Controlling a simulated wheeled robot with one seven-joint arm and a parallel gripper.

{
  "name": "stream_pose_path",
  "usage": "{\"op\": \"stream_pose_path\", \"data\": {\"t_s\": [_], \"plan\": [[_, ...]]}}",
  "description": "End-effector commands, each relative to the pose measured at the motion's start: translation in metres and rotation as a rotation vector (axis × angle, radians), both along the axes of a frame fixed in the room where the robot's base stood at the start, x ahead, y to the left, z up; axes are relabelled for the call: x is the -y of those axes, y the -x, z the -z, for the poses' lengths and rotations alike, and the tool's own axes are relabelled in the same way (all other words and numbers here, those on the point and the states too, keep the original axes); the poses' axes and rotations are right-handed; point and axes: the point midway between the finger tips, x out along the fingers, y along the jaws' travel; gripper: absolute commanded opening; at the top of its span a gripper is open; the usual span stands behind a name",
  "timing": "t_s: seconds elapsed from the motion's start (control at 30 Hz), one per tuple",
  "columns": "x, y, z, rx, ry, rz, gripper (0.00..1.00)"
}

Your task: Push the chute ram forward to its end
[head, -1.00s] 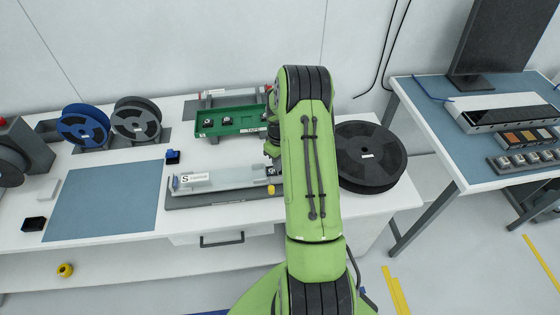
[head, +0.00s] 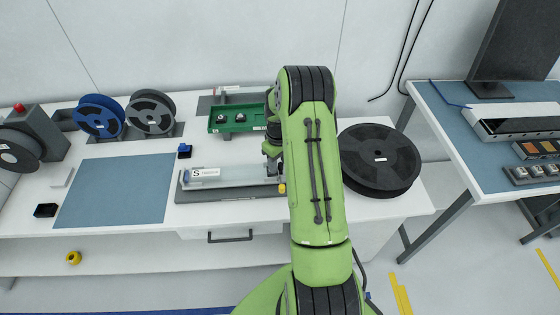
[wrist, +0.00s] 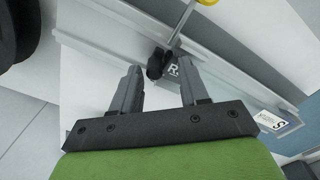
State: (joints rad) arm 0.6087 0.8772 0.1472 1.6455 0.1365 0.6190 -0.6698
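The chute (head: 232,178) is a pale, clear-sided channel on a grey base at the front of the white bench, with an "S" label at its left end. Its right end is hidden behind my arm in the head view. In the wrist view the chute's rail (wrist: 225,75) runs diagonally. A black knob (wrist: 156,62), possibly the ram's handle, sits beside an "R" label (wrist: 173,70). My gripper (wrist: 162,77) is open and empty, its two fingers apart, with the knob seen between and beyond the tips. I cannot tell whether they touch it.
A yellow knob (head: 282,188) stands at the chute's front edge; a yellow-ended rod (wrist: 185,20) shows in the wrist view. A green tray (head: 236,127) lies behind the chute. The blue mat (head: 115,190) is clear.

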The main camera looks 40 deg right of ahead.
Motion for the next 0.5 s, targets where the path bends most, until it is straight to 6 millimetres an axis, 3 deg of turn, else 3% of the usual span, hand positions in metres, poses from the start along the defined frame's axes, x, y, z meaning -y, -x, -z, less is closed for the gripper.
{"op": "stream_pose_path", "data": {"t_s": [0.17,0.27,0.5], "plan": [[0.001,0.001,-0.001,-0.001,0.002,0.002,0.44],[0.002,0.0,-0.012,0.001,0.004,0.002,0.44],[0.001,-0.001,-0.076,0.004,0.006,0.002,0.44]]}}
